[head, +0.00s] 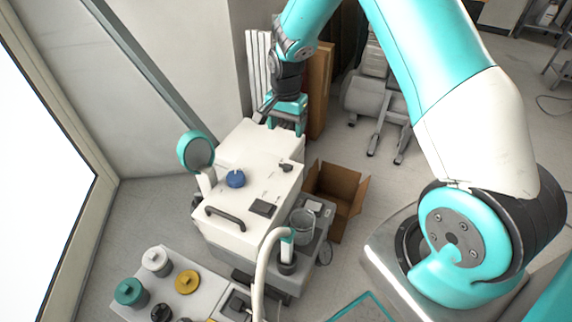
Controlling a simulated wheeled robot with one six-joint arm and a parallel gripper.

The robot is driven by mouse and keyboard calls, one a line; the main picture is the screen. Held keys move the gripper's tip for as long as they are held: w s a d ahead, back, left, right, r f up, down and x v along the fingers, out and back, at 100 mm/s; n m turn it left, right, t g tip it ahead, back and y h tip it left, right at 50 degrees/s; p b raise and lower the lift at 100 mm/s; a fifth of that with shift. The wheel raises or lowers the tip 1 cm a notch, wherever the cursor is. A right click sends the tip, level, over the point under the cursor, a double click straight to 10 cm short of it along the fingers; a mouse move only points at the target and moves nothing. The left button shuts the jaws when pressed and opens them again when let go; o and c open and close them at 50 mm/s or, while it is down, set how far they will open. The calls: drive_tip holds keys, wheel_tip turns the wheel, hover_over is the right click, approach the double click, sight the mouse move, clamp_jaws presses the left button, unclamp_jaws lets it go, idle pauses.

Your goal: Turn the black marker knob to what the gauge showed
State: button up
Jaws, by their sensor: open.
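A white cabinet (240,224) stands in the middle, with a blue knob (235,179) and a small black knob (286,168) on top. A round teal-rimmed disc (195,151), possibly the gauge, stands on a pale stem at its left; I can read no needle or scale. On a pale panel at the lower left, another black knob (161,312) sits beside other knobs. I cannot tell which black one is the marker knob. My gripper (283,122) is open over the cabinet's far end, apart from these knobs. Its fingertips are partly hard to make out.
The panel also bears a white knob (157,261), a teal knob (130,292) and a yellow knob (187,281).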

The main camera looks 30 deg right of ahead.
sight(286, 164)
wheel_tip(286, 164, down, 14)
drive_tip(key=shift+b, duration=0.85)
drive_tip(key=shift+c, duration=0.4)
drive_tip(key=c, duration=0.8)
drive_tip(key=shift+c, duration=0.2)
drive_tip(key=shift+r+n, duration=0.1)
drive_tip(key=shift+n, duration=0.3)
drive_tip(key=n+p, duration=0.1)
drive_tip(key=n, duration=0.2)
drive_tip(key=shift+n, duration=0.3)
drive_tip(key=shift+n+p, duration=0.5)
drive_tip(key=shift+n, duration=1.8)
